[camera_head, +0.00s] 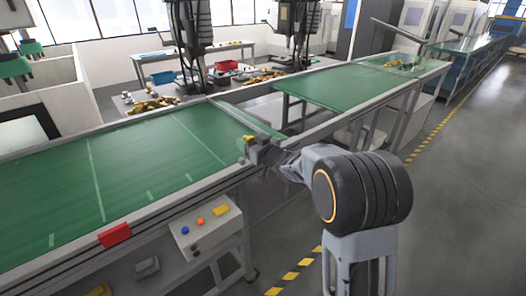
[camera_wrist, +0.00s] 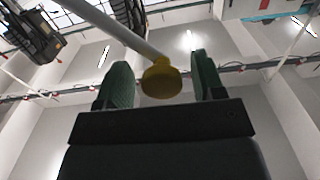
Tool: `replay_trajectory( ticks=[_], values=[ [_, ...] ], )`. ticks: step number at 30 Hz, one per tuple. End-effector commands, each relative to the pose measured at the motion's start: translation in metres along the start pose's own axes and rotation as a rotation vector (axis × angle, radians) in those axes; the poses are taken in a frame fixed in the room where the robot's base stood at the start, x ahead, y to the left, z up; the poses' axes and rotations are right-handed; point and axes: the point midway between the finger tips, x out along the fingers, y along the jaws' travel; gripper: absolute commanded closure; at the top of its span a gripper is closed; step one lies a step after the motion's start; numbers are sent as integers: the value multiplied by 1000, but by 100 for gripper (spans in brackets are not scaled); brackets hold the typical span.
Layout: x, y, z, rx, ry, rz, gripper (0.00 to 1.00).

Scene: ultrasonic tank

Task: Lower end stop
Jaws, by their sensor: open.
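The end stop appears to be the narrow bar (camera_head: 238,115) lying across the green conveyor at its gap; I cannot tell whether it is raised or lowered. A yellow knob (camera_head: 249,138) shows at the belt's near edge, by my gripper (camera_head: 257,150). In the wrist view, a yellow knob (camera_wrist: 161,80) caps a grey rod (camera_wrist: 112,28) that comes in from the upper left. My gripper (camera_wrist: 160,72) is open, with its green fingers on either side of the knob. A gap shows between the knob and each finger, wider on the left.
The green conveyor belt (camera_head: 130,165) fills the left, and another belt section (camera_head: 325,92) continues beyond the gap. A control box (camera_head: 205,228) with coloured buttons and a red block (camera_head: 115,235) are at the conveyor's near side. Open floor (camera_head: 465,190) lies to the right.

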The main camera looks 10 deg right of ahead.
Motion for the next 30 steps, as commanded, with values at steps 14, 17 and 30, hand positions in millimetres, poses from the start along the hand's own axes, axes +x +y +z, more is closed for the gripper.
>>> replay_trajectory(
  ticks=[14, 17, 30],
  values=[
    [-93, -1, 2, 1, -2, 0, 37],
    [-106, -1, 2, 1, -2, 0, 37],
    [-123, -1, 2, 2, -3, -3, 37]
  ],
)
